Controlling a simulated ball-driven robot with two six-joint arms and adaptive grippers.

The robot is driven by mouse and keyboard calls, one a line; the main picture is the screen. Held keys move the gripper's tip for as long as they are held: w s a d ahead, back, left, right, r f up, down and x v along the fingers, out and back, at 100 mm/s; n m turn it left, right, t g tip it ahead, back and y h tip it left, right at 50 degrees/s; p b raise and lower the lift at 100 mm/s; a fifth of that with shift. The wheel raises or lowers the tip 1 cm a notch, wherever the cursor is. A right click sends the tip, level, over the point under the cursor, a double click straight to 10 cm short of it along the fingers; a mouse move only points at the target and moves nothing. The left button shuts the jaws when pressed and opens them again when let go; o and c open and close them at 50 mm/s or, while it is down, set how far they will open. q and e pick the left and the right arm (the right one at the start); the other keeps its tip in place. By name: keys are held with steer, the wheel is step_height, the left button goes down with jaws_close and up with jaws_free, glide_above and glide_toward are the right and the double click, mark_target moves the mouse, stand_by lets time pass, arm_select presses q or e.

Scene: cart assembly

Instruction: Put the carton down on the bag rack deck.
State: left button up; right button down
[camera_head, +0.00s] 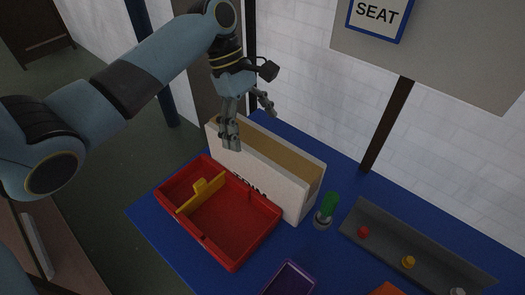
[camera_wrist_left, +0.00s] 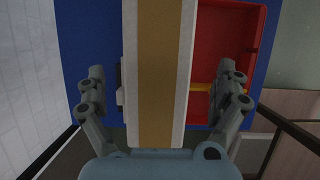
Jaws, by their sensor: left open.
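The carton (camera_head: 258,173) is a long white box with a tan top strip. In the head view it stands upright on the blue deck (camera_head: 147,213), along the back edge of a red tray. Dark lettering on its near face is partly hidden by the tray. My left gripper (camera_head: 250,122) is open over the carton's left end, one finger on each side of it. In the left wrist view, the carton (camera_wrist_left: 160,60) runs between the spread fingers (camera_wrist_left: 161,76), with a visible gap on both sides. My right gripper is not in view.
The red tray (camera_head: 240,222) with a yellow divider (camera_head: 200,195) lies in front of the carton. A green-topped item (camera_head: 328,206) stands close to the carton's right end. A grey tray (camera_head: 385,245) with coloured knobs and a purple bin (camera_head: 289,280) are further right. A SEAT sign (camera_head: 378,14) hangs behind.

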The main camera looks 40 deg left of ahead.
mark_target(259, 141)
arm_select(q)
steer(key=shift+w+d+f, duration=0.15)
steer(key=shift+d+f, duration=0.05)
steer(key=shift+f, duration=0.2)
steer(key=shift+w+d+f, duration=0.1)
steer(key=shift+f, duration=0.25)
steer(key=x, duration=0.3)
steer(key=shift+d+f+p, duration=0.15)
steer(key=shift+f+p, duration=0.15)
steer(key=shift+d+f, duration=0.15)
steer(key=shift+f, duration=0.35)
steer(key=c, duration=1.4)
steer(key=shift+r, duration=0.1)
steer(key=shift+c, duration=0.5)
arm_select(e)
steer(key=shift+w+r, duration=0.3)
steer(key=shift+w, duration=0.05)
